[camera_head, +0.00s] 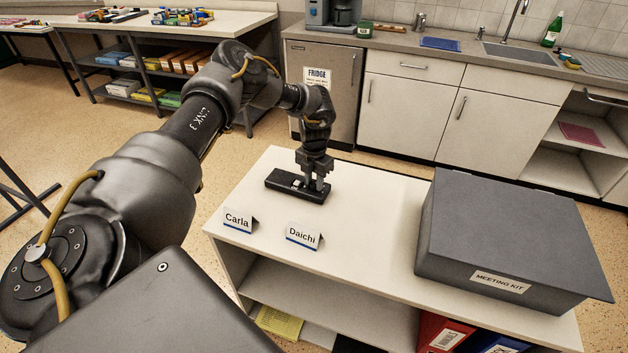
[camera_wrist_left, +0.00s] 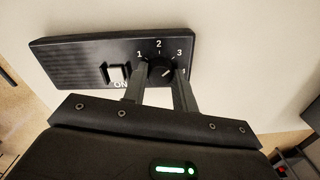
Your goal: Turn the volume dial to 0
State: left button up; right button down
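A black box with a speaker grille (camera_head: 281,180) lies on the white table; it fills the top of the left wrist view (camera_wrist_left: 75,62). Its round black volume dial (camera_wrist_left: 158,69) has a white pointer line aimed toward the right side of the scale, near the 3; the exact mark is unclear. Marks 1, 2 and 3 show; another is partly covered by a finger. My left gripper (camera_head: 316,184) points down over the box. In the wrist view its fingers (camera_wrist_left: 161,76) stand apart, one on each side of the dial; contact cannot be seen. My right gripper is out of view.
A white rocker switch (camera_wrist_left: 117,73) marked ON sits left of the dial. Name cards Carla (camera_head: 238,220) and Daichi (camera_head: 303,238) stand at the table's front edge. A grey MEETING KIT box (camera_head: 505,225) covers the right end. The tabletop (camera_head: 372,205) between is clear.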

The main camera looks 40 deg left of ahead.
pick_arm(q)
jog(key=shift+r+n+p, duration=0.15)
jog(key=shift+n+p, duration=1)
jog(key=shift+n, duration=0.35)
jog(key=shift+n+p, duration=0.55)
jog(key=shift+n, duration=0.35)
jog(key=n+p, duration=0.2)
jog(key=n, duration=0.3)
jog(key=shift+n, duration=0.3)
jog(key=n+p, duration=0.1)
jog(key=n, duration=0.3)
jog(key=shift+p, duration=0.4)
jog(key=n+p, duration=0.1)
jog(key=n, duration=0.2)
jog(key=n+p, duration=0.1)
jog(key=n, duration=0.3)
jog(key=shift+n+p, duration=0.3)
jog(key=shift+p, duration=0.1)
jog(key=n+p, duration=0.2)
jog(key=n, duration=0.2)
jog(key=shift+n, duration=0.3)
jog(key=shift+n+p, duration=0.5)
jog(key=shift+n, duration=1.1)
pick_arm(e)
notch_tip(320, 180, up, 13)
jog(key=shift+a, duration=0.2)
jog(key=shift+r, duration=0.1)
